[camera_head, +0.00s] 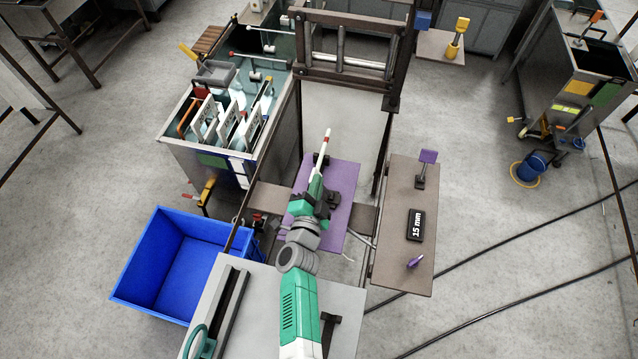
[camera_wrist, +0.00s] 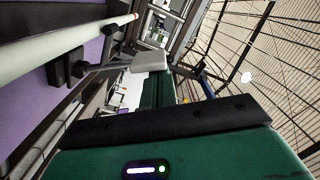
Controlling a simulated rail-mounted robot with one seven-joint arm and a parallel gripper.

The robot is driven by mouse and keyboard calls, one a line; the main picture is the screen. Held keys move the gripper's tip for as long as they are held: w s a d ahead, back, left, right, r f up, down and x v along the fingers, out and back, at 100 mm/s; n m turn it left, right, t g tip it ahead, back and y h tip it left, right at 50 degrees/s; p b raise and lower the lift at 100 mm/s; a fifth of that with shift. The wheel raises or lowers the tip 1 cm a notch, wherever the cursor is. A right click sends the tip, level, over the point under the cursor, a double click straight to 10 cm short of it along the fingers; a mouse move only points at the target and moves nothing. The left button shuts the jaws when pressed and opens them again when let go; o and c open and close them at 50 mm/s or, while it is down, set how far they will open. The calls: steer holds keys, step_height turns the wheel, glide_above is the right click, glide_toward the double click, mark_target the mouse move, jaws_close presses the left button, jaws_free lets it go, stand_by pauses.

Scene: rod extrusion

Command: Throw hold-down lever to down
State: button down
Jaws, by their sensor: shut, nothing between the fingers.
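My gripper (camera_head: 317,184) is shut and empty over the purple plate (camera_head: 345,180) in the head view. A pale rod with a red band near its tip (camera_head: 327,140) shows just beyond my gripper. In the wrist view, the pale rod (camera_wrist: 60,45) runs along the upper left, beside a black block (camera_wrist: 66,68) on the purple plate (camera_wrist: 25,100). A light grey block (camera_wrist: 150,60) shows at the end of my gripper's green part. The frames do not make clear which part is the hold-down lever or its position. My arm hides part of the plate.
A blue bin (camera_head: 175,260) stands at the lower left. A tank with white racks (camera_head: 235,120) is at the upper left. A dark frame (camera_head: 350,65) stands behind.

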stand_by(0.4)
steer(key=s+r+p, duration=0.2)
steer(key=s+p, duration=0.4)
steer(key=s, duration=0.5)
steer(key=shift+s+r, duration=0.15)
steer(key=shift+r, duration=0.25)
steer(key=w+a+r+n+t+y+p, duration=0.1)
steer(key=w+a+r+n+t+y, duration=0.15)
steer(key=r, duration=0.95)
steer(key=w+a+r+n+t+y, duration=0.1)
steer(key=w+a+r+n+y, duration=0.15)
steer(key=r, duration=0.95)
steer(key=w+a+r+n+t+y+p, duration=0.1)
steer(key=w+r+n+t, duration=0.15)
steer(key=r, duration=0.95)
steer(key=s+r+n+y, duration=0.1)
steer(key=s+r+n, duration=0.25)
steer(key=r, duration=0.65)
steer(key=s+r+n+y, duration=0.15)
steer(key=s+r, duration=0.35)
steer(key=r, duration=0.6)
steer(key=s+d+r+n+t+h+p, duration=0.1)
steer(key=s+d+r+h, duration=0.3)
steer(key=s+r, duration=0.6)
steer(key=shift+s+r+t, duration=0.3)
steer(key=shift+s+t, duration=0.2)
steer(key=shift+s, duration=0.05)
